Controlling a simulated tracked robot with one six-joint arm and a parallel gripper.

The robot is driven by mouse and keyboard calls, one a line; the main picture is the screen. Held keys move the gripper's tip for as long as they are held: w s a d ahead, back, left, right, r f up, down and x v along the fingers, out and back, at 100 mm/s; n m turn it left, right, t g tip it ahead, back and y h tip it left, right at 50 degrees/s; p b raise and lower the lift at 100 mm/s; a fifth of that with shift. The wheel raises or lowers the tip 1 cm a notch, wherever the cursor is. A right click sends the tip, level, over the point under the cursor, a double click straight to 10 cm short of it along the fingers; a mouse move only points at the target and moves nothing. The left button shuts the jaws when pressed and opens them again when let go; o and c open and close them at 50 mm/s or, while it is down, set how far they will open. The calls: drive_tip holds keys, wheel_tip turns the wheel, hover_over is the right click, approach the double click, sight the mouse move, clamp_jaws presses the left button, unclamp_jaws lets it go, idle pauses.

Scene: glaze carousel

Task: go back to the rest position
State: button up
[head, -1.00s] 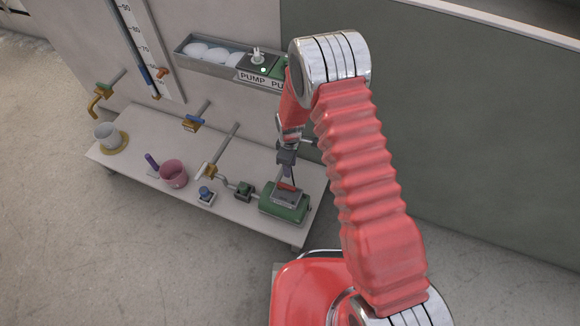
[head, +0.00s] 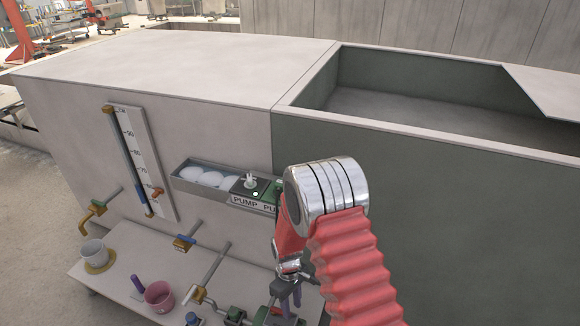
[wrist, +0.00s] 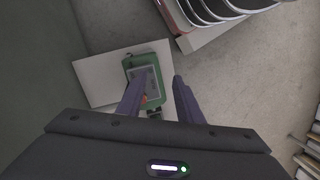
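My gripper (head: 288,292) hangs below my red arm, over the right end of the low white bench in the head view. In the wrist view its two dark fingers (wrist: 156,88) stand apart with nothing held between them. Below them lies a green box (wrist: 158,62) with a grey top, apart from the fingers as far as I can tell. A small red-orange thing shows beside the left finger. In the head view the gripper hides much of the green box, and the bench's front is cut off.
Brass taps and a pump tray (head: 205,178) project from the wall close to my arm. A green-walled tank (head: 420,210) stands right. Grey floor is open in the wrist view.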

drive_tip(key=s+d+r+m+t, duration=0.2)
drive_tip(key=s+d+r, duration=0.3)
drive_tip(key=r, duration=1)
drive_tip(key=s+d+r+m+t, duration=0.3)
drive_tip(key=s+d+r+m, duration=0.1)
drive_tip(key=r, duration=1.1)
drive_tip(key=s+d+r+m+t, duration=0.2)
drive_tip(key=s+d+r+m, duration=0.2)
drive_tip(key=r, duration=1.1)
drive_tip(key=s+d, duration=0.2)
drive_tip(key=s, duration=0.2)
drive_tip(key=shift+s+r+t+y, duration=0.3)
drive_tip(key=shift+s, duration=0.05)
